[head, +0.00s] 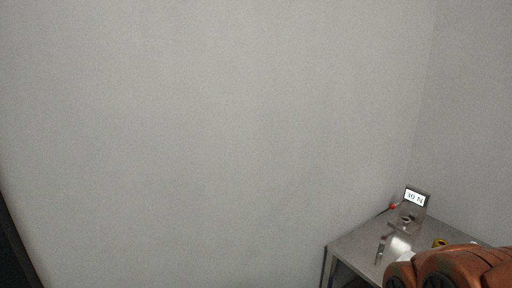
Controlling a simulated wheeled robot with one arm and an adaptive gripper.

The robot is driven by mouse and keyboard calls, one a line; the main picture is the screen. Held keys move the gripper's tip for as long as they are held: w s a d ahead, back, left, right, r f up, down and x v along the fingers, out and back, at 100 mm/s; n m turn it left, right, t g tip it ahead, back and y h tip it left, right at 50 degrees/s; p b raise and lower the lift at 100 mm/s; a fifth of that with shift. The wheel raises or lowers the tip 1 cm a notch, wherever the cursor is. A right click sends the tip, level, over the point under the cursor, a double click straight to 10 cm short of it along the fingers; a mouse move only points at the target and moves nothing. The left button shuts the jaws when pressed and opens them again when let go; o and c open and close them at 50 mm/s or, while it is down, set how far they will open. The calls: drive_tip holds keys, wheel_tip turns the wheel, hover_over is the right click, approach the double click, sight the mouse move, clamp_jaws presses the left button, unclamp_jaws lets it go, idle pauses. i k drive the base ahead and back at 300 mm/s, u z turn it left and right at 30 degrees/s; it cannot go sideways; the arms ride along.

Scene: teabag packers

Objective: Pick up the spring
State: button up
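I cannot make out a spring for certain in the head view. A small dark ring-like part (407,219) sits below a display on the metal table (345,245), but it is too small to tell what it is. A small yellow and black item (440,242) lies further right, partly hidden behind my orange-brown arm. My arm covers the lower right corner of the picture. My gripper is not in view.
A display reading "30 N" (415,198) stands at the table's back corner, with a small red part (392,206) beside it. A thin upright metal piece (381,248) stands near the left edge. Plain grey walls (200,130) rise behind.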

sight(382, 242)
drive_tip(key=i, duration=0.65)
drive_tip(key=z, duration=0.7)
drive_tip(key=i, duration=0.45)
drive_tip(key=z, duration=0.5)
